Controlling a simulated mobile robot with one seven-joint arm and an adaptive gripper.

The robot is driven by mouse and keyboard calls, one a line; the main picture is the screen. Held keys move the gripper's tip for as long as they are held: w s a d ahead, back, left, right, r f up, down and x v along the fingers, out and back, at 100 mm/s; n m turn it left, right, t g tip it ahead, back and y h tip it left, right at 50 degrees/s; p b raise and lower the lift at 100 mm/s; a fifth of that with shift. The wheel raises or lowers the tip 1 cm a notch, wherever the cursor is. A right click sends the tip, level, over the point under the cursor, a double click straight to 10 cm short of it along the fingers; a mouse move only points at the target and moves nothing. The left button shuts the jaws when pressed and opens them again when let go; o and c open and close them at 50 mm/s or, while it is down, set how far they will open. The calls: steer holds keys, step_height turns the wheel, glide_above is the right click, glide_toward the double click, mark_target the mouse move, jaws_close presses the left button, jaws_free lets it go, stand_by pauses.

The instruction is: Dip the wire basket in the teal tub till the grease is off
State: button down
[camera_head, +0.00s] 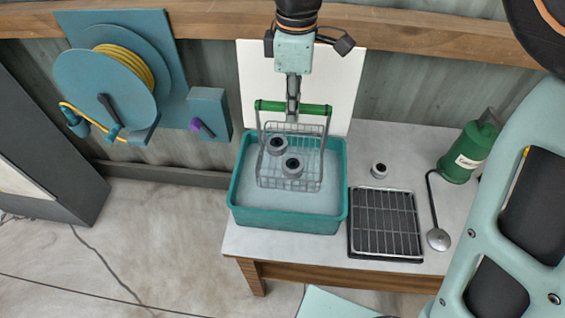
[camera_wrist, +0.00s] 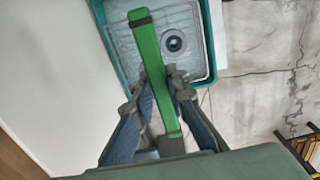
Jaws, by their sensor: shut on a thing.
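My gripper (camera_head: 292,110) is shut on the green handle (camera_head: 314,109) of the wire basket (camera_head: 308,158); the wrist view shows my fingers (camera_wrist: 163,84) on either side of the green handle (camera_wrist: 146,45). The basket hangs within the outline of the teal tub (camera_head: 288,221), which holds greyish liquid. Two grey ring-shaped parts with dark centres (camera_head: 291,168) sit in the basket. One such part (camera_wrist: 174,42) shows in the wrist view. I cannot tell how deep the basket is in the liquid, or whether grease is on the parts.
A black-rimmed wire rack (camera_head: 385,223) lies right of the tub on the pale bench (camera_head: 340,252). Another grey part (camera_head: 379,170) stands behind the rack. A ladle (camera_head: 437,238) and a green canister (camera_head: 467,152) are farther right. A hose reel (camera_head: 105,85) hangs on the left wall.

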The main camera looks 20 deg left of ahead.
steer(key=shift+r, duration=0.2)
stand_by(0.3)
steer(key=shift+r, duration=1.4)
steer(key=shift+d+f, duration=0.1)
